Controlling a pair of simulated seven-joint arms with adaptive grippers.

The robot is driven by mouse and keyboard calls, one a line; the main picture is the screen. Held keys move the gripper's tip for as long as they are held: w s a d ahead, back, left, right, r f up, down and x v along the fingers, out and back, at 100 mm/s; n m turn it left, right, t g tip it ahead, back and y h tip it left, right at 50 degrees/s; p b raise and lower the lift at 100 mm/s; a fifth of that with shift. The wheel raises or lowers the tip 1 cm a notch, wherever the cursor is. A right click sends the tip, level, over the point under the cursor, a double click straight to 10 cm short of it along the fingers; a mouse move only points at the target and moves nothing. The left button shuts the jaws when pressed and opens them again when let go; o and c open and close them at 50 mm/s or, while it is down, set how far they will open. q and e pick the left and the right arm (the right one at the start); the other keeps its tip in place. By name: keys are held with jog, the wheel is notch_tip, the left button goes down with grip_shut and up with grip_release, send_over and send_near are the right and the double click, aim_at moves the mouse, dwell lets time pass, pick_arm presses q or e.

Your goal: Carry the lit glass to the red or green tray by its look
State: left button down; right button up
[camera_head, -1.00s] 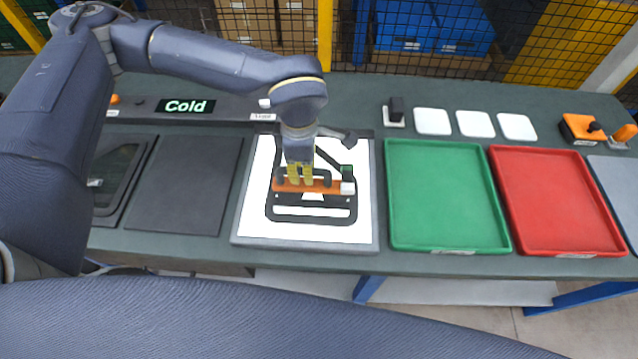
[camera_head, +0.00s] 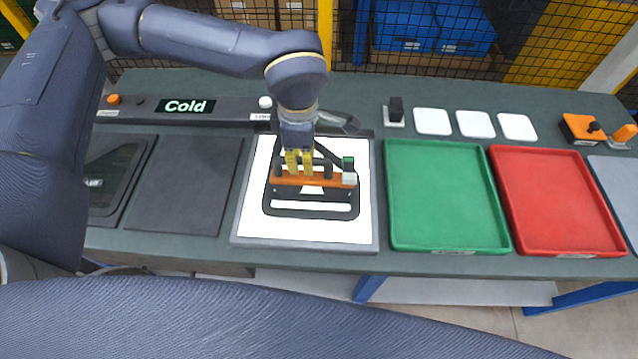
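The lit glass (camera_head: 310,207), a dark-framed pane with clear openings, shows against the bright white light panel (camera_head: 364,215). An orange bar tool (camera_head: 318,181) with black posts and a white-and-green block at its right end lies across the glass. My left gripper (camera_head: 299,172) reaches down over the panel, its yellow fingers closed on the middle of the orange tool. Whether the glass hangs just clear of the panel is hard to tell. The green tray (camera_head: 445,195) and red tray (camera_head: 555,200) stand to the right, both empty. My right gripper is out of view.
A dark pad (camera_head: 185,185) and another dark-framed glass (camera_head: 112,180) are at left. A "Cold" sign (camera_head: 186,106) stands behind. White squares (camera_head: 432,121), a black switch-like block (camera_head: 396,110) and an orange device (camera_head: 580,128) line the back. A mesh fence is behind.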

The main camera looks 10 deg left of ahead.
pick_arm(q)
jog(key=shift+r, duration=1.9)
jog(key=shift+d, duration=0.1)
jog(key=w+d, duration=0.2)
jog(key=d, duration=1.1)
jog(key=shift+w+d, duration=0.35)
jog(key=w+d, duration=0.2)
jog(key=d, duration=1.1)
jog(key=shift+w+d, duration=0.3)
jog(key=shift+d, duration=0.05)
jog(key=w+d, duration=0.1)
jog(key=d, duration=0.5)
jog(key=shift+w, duration=0.1)
